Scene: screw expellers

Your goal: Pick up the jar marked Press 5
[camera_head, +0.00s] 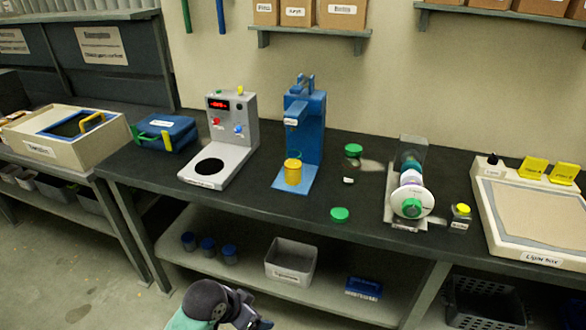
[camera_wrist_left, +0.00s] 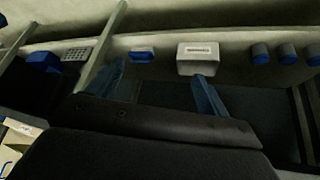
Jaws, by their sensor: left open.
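I cannot read "Press 5" on any jar. A yellow jar (camera_head: 293,172) stands on the base of the blue press (camera_head: 305,125). A dark jar with a green lid (camera_head: 352,165) stands right of the press, and a small jar with a yellow lid (camera_head: 461,214) stands farther right. Three dark jars with blue lids (camera_head: 208,247) stand on the lower shelf; they also show at the right of the left wrist view (camera_wrist_left: 287,54). My left gripper (camera_wrist_left: 162,82) is open and empty, its fingers apart, below and in front of the bench. My right gripper is out of view.
A grey bin (camera_head: 290,262) and a blue box (camera_head: 363,288) share the lower shelf (camera_head: 330,300). A grey machine (camera_head: 225,140), a round-disc device (camera_head: 410,190) and a light box (camera_head: 530,215) stand on the bench. A loose green lid (camera_head: 340,214) lies near its front edge.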

